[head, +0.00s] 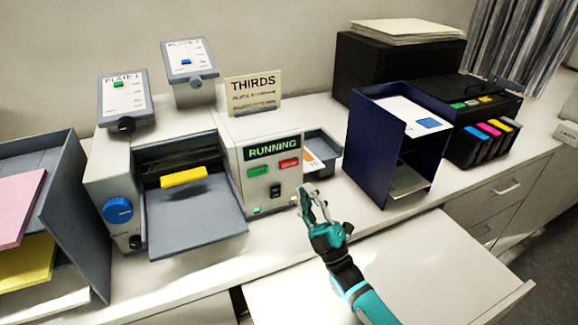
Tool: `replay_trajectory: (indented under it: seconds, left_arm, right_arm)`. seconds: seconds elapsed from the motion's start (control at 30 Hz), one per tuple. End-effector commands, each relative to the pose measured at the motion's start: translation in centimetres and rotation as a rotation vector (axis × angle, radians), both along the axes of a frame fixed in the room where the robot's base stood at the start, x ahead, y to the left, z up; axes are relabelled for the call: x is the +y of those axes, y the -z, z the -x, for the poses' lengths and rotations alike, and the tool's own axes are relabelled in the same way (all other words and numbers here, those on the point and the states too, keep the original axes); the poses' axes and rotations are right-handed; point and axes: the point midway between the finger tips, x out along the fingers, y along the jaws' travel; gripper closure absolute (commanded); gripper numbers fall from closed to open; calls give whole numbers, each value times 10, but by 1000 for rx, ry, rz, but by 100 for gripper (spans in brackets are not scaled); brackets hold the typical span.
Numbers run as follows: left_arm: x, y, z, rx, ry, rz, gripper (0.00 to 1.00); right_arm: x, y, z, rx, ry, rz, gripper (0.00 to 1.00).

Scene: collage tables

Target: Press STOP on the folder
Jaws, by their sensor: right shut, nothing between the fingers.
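The folder (222,140) is a grey-white machine on the counter at the centre left. Its display (272,147) reads RUNNING in green. Below the display are a green button (258,171) and a red button (289,163); their lettering is too small to read. My right gripper (308,190) is shut and empty. In the picture it is just below and right of the red button, beside the folder's right front edge. I cannot tell whether it touches the machine. My left gripper is not in view.
A blue two-shelf stand (368,150) stands right of the folder, and a black printer (465,120) with coloured cartridges is farther right. A grey paper rack (80,220) is at the left. A pale pulled-out surface (440,260) lies under my right arm.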

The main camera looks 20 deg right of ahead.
Motion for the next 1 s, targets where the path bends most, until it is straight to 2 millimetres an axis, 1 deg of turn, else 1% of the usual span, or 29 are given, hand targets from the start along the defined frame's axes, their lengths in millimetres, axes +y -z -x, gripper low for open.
replay_trajectory:
  seconds: [0.03,0.3,0.4,0.5,0.7,1.0]
  left_arm:
    - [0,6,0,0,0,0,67]
    - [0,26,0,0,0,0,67]
    - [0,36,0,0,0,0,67]
    - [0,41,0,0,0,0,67]
    - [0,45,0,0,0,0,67]
    - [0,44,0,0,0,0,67]
  right_arm:
    - [0,2,-7,-3,0,1,100]
    - [1,3,-46,-2,0,1,100]
    - [2,4,-57,-2,1,0,100]
    - [2,3,-66,0,1,1,100]
    - [3,0,-74,0,0,0,100]
    - [3,0,-74,1,0,1,100]
